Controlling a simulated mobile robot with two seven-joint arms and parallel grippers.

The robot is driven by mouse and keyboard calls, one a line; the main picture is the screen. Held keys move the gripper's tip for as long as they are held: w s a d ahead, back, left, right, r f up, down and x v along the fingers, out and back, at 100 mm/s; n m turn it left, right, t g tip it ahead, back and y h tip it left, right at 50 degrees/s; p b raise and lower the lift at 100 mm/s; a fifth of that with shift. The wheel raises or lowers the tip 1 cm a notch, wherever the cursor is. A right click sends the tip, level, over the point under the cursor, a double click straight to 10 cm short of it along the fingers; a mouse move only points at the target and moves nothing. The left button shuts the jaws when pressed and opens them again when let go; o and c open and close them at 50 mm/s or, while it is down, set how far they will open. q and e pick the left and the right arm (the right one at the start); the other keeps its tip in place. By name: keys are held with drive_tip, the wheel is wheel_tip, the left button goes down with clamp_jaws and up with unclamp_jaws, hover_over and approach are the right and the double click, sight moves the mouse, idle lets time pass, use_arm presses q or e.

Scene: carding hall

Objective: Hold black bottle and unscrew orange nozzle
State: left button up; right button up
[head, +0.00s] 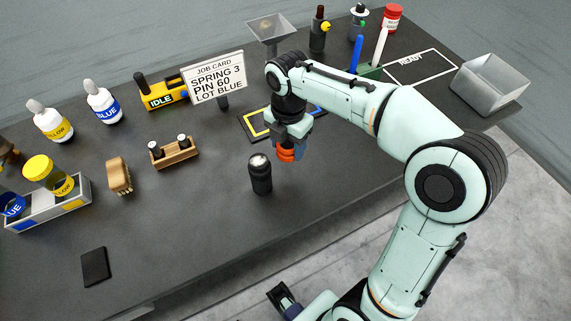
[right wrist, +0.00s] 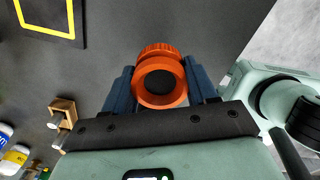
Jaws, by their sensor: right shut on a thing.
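The black bottle (head: 261,177) stands upright on the dark table in the head view, with a pale grey top and no nozzle on it. The orange nozzle (head: 286,154) is in my right gripper (head: 288,150), held above the table, up and to the right of the bottle and apart from it. In the right wrist view the nozzle (right wrist: 160,77) sits between the blue fingers of the right gripper (right wrist: 160,85), its dark round opening showing. A dark gripper part, probably my left gripper (head: 284,298), shows low at the bottom edge; its jaws are unclear.
A wooden holder (head: 175,153), a brush (head: 119,177) and a grey bottle tray (head: 60,207) are at left. A metal bin (head: 490,85) is far right. The table front is mostly clear.

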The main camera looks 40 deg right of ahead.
sight(287, 170)
wheel_tip(287, 170, down, 8)
drive_tip(key=shift+f+b, duration=0.1)
drive_tip(key=shift+b, duration=0.5)
drive_tip(key=shift+f, duration=0.15)
drive_tip(key=o, duration=1.2)
drive_tip(key=shift+c, duration=0.2)
wheel_tip(287, 170, up, 12)
drive_tip(key=shift+r+p, duration=0.25)
drive_tip(key=shift+p, duration=0.9)
